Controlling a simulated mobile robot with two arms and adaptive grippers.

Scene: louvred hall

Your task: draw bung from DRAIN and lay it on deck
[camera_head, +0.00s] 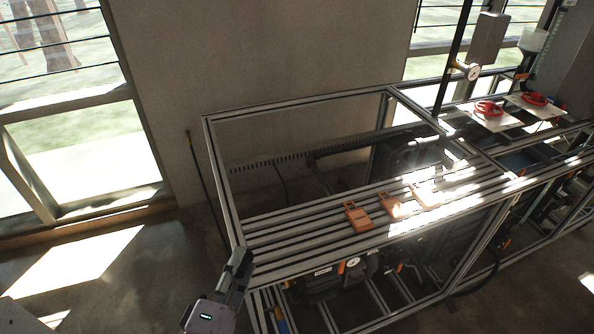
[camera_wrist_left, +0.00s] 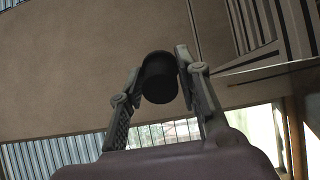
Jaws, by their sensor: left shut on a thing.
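My left gripper (camera_head: 240,262) is at the near left corner of the frame, beside the left end of the slatted deck (camera_head: 290,238). In the left wrist view its two fingers are shut on a black, round-ended cylinder, the bung (camera_wrist_left: 160,78), which sits between the fingertips. The bung cannot be made out in the head view. I cannot find the DRAIN opening or read its label in either view. My right gripper is not in view.
Orange tags (camera_head: 357,217) lie in a row on the deck's middle and right, with bare slats to their left. A gauge (camera_head: 353,262) and dark equipment sit below. Red items (camera_head: 488,108) lie on boards at the back right.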

